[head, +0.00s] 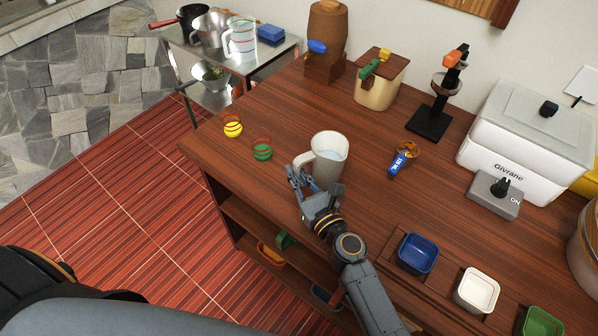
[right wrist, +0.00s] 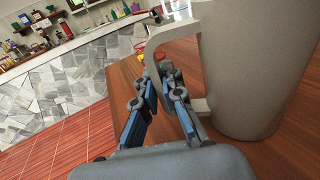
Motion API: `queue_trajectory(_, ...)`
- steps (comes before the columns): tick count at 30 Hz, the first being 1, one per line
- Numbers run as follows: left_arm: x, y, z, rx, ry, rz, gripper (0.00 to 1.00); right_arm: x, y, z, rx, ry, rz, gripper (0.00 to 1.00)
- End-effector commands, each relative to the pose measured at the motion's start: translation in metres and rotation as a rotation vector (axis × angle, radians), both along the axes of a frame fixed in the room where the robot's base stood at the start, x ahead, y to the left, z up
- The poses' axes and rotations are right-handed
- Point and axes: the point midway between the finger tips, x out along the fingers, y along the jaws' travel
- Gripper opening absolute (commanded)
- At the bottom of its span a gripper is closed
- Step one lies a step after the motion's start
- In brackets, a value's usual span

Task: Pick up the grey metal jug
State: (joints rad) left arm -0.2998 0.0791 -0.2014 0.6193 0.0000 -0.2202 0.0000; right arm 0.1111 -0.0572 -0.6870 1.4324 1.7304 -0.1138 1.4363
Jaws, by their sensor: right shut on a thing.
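The grey metal jug (head: 331,158) stands upright on the wooden counter in the head view, its handle toward the left. My right gripper (head: 301,178) is at the jug's handle side. In the right wrist view the jug (right wrist: 250,70) fills the right side, and its pale handle (right wrist: 158,65) passes between the blue-padded fingers (right wrist: 165,95). The right gripper is shut on the handle. My left gripper is not in view.
Blue (head: 417,253) and white (head: 477,290) bowls are at front right. A white appliance (head: 528,130) stands further back.

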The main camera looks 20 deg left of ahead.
Motion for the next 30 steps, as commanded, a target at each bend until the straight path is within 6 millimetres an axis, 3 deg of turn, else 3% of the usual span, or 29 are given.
queue_trajectory(18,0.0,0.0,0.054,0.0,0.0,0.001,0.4,0.001,0.001,0.061,0.002,-0.006,0.001,0.0)
queue_trajectory(30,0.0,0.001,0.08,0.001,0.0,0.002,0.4,0.001,0.0,0.088,0.002,-0.005,0.0,0.0)
